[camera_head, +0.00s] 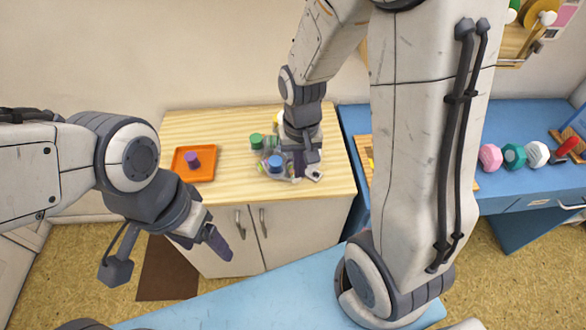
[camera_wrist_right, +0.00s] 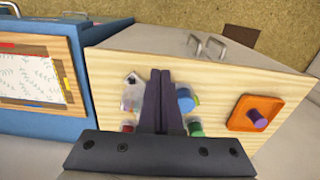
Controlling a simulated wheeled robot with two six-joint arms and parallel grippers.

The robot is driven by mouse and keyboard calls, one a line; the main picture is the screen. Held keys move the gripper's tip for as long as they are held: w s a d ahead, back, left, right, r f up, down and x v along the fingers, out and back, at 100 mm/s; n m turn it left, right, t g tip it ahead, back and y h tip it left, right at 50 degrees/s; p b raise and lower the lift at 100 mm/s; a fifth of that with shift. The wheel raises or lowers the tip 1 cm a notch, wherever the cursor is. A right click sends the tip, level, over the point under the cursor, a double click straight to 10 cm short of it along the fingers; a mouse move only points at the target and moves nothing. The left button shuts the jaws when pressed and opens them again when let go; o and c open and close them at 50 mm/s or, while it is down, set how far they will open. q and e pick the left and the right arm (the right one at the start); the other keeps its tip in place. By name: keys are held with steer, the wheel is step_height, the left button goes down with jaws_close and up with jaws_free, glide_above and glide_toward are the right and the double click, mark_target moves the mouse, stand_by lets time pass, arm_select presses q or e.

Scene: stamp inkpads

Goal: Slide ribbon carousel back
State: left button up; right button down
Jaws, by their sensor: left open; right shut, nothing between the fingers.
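The ribbon carousel (camera_head: 266,172) is a clear, pale round holder with several coloured spools. It stands toward the right of the wooden cabinet top. A blue spool (camera_head: 275,164) and a green spool (camera_head: 256,141) show at its left side. My right gripper (camera_head: 302,168) is shut and empty, pointing down over the carousel's right part and hiding some of it. In the right wrist view its closed dark fingers (camera_wrist_right: 160,76) lie in front of the carousel (camera_wrist_right: 132,100); contact cannot be told. My left gripper (camera_head: 212,238) is open and empty, in front of the cabinet.
An orange tray (camera_head: 208,176) with a purple spool (camera_head: 192,160) sits left of the carousel. The wooden top (camera_head: 222,124) is bare around both. A light-blue surface (camera_head: 270,295) lies in front.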

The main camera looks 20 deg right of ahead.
steer(key=w+f, duration=0.1)
steer(key=f, duration=0.2)
steer(key=w+f, duration=0.1)
steer(key=f, duration=0.2)
steer(key=w+d+f, duration=0.1)
steer(key=f, duration=0.2)
steer(key=shift+f, duration=0.4)
steer(key=shift+w+d+f, duration=0.1)
steer(key=shift+w+d, duration=0.05)
steer(key=shift+w, duration=0.35)
